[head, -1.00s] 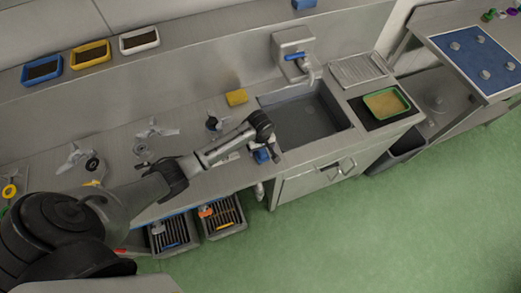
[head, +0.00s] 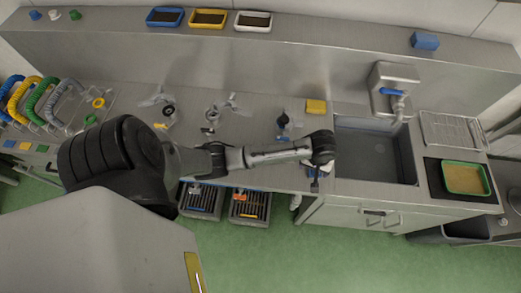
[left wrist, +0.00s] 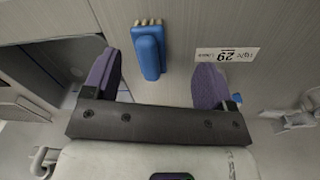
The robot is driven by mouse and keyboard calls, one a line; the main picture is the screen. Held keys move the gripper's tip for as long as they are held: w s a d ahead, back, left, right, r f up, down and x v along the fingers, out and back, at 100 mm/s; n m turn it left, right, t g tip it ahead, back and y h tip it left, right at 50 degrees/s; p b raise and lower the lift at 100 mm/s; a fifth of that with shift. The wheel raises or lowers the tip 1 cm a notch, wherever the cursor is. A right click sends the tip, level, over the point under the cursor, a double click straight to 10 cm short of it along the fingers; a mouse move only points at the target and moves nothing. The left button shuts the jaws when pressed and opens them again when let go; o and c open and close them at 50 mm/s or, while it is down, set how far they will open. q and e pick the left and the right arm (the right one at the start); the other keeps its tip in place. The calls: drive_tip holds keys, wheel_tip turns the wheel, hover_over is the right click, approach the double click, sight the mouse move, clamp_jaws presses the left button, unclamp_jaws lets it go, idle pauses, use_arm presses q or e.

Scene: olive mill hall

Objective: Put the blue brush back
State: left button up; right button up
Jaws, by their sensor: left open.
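The blue brush (left wrist: 149,50) lies on the steel counter, its pale bristles toward the top of the left wrist view. In the head view it is mostly hidden by my left wrist, with a bit of blue (head: 311,172) showing at the counter's front edge, left of the sink. My left gripper (left wrist: 156,66) is open, its two purple fingers on either side of the brush with gaps to both. In the head view the gripper (head: 315,184) points down there. Blue, yellow and white trays (head: 165,16) stand on the upper ledge. My right gripper is out of view.
The sink (head: 372,155) is just right of the gripper, with a tap (head: 393,88) behind it. A yellow sponge (head: 316,106) and several metal parts (head: 230,106) are on the counter. A blue block (head: 424,40) sits on the ledge. A printed label (left wrist: 227,54) lies beside the brush.

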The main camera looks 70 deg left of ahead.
use_arm(q)
drive_tip(key=s+d+r+m+t, duration=0.1)
drive_tip(key=s+m, duration=0.4)
drive_tip(key=s, duration=0.6)
drive_tip(key=s+d+r+m+t, duration=0.2)
drive_tip(key=s+m, duration=0.4)
drive_tip(key=s, duration=0.6)
drive_tip(key=d+r, duration=0.1)
drive_tip(key=d, duration=0.1)
drive_tip(key=shift+d+r, duration=0.35)
drive_tip(key=shift+r, duration=0.05)
